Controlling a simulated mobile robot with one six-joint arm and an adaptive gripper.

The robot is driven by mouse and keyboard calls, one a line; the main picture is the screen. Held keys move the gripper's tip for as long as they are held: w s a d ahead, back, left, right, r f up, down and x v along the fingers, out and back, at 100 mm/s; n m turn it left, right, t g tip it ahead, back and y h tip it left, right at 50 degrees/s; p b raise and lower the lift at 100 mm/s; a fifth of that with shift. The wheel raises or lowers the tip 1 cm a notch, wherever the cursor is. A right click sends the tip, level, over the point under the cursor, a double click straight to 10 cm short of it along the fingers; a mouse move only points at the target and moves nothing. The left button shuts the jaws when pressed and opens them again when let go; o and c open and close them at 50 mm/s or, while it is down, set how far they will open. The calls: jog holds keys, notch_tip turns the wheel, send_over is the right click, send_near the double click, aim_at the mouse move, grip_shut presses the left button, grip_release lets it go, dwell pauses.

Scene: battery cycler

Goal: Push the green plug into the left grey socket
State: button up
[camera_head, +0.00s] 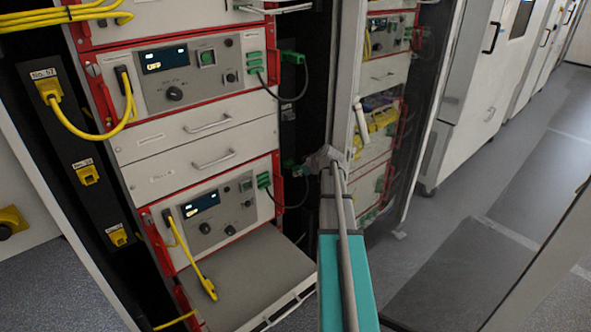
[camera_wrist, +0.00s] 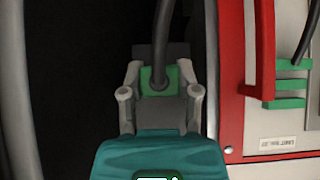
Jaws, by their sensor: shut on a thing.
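My gripper (camera_wrist: 160,92) is shut on the green plug (camera_wrist: 174,77) in the wrist view, with one finger on each side of it. A dark cable (camera_wrist: 162,35) runs up from the plug. In the head view my gripper (camera_head: 322,162) is at the right side of the rack, in front of the dark vertical strip, with a bit of green (camera_head: 291,168) beside it. The left grey socket cannot be made out in either view. Whether the plug touches a socket is hidden by the fingers and the dark background.
A red frame with a red handle (camera_wrist: 258,80) stands close to the right of my gripper. Green connectors (camera_wrist: 288,84) sit on the panel beyond it. A cycler unit (camera_head: 214,213) with a yellow cable is at left, above a grey shelf (camera_head: 245,275). A rack door edge (camera_head: 343,85) is near.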

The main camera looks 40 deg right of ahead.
jog(key=shift+s+d, duration=0.1)
jog(key=shift+s, duration=1.2)
jog(key=shift+s, duration=0.7)
jog(key=shift+r, duration=0.1)
jog(key=s+r+p, duration=0.1)
jog(key=r+p, duration=0.9)
jog(key=s+r+p, duration=0.2)
jog(key=r+p, duration=0.8)
jog(key=shift+s+d, duration=0.2)
jog(key=shift+s, duration=0.05)
jog(key=shift+w, duration=0.25)
jog(key=shift+w+a, duration=0.15)
jog(key=shift+w, duration=1.25)
jog(key=shift+w+a, duration=0.1)
jog(key=shift+w, duration=1.25)
jog(key=shift+w, duration=0.25)
dwell(0.4)
